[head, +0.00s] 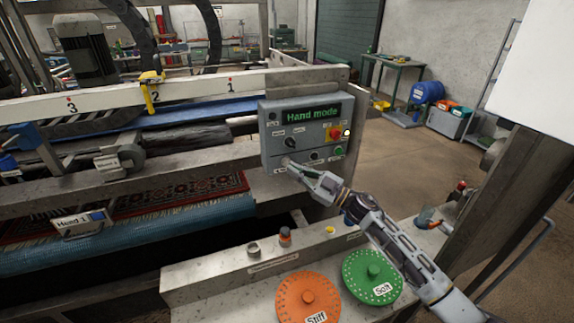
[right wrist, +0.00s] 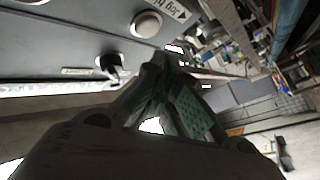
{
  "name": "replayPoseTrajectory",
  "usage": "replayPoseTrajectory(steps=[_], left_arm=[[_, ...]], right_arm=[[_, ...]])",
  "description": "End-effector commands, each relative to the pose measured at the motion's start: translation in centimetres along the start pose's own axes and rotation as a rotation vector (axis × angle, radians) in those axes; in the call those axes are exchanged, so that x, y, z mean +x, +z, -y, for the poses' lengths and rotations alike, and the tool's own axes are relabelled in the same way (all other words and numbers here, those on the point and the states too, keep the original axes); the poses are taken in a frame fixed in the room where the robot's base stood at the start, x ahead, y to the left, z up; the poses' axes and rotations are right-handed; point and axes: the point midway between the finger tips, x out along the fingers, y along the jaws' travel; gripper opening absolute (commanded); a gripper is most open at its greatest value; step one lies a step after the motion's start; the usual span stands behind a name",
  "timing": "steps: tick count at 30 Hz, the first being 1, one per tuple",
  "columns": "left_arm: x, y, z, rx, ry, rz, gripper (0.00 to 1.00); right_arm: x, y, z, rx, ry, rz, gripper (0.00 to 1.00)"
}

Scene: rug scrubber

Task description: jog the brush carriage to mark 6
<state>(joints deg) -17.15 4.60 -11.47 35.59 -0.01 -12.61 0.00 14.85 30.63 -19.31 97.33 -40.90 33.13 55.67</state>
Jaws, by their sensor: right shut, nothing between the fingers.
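The grey control panel (head: 268,142) reads "Hand mode" in green on its display (head: 311,113). My right gripper (head: 288,163) is shut and empty at the panel's lower left, covering some of its controls. In the right wrist view its closed fingertips (right wrist: 162,62) are beside a round white button (right wrist: 147,24) with a partly legible "Jog" label; I cannot tell whether they touch the panel. A yellow piece (head: 150,92) hangs at mark 2. I cannot pick out the brush carriage for sure.
The panel also has a black selector (head: 291,143), a red button (head: 335,133) and a green button (head: 339,151). A patterned rug (head: 200,187) lies in the machine. An orange "Stiff" disc (head: 307,296) and a green "Soft" disc (head: 371,274) lie on the front ledge.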

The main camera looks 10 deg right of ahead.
Motion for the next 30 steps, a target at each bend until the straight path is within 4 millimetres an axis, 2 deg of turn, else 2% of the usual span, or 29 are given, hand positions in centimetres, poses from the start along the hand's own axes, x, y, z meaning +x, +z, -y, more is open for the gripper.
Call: replayPoseTrajectory(steps=[10, 30], left_arm=[[0.18, 0.05, -0.02, 0.0, 0.0, 0.001, 0.48], [0.18, 0.14, -0.03, 0.0, 0.0, 0.002, 0.48]], right_arm=[[1.05, 0.66, -0.73, 0.0, 0.0, -0.001, 0.0], [1.07, 0.68, -0.78, 0.0, 0.0, -0.001, 0.0]])
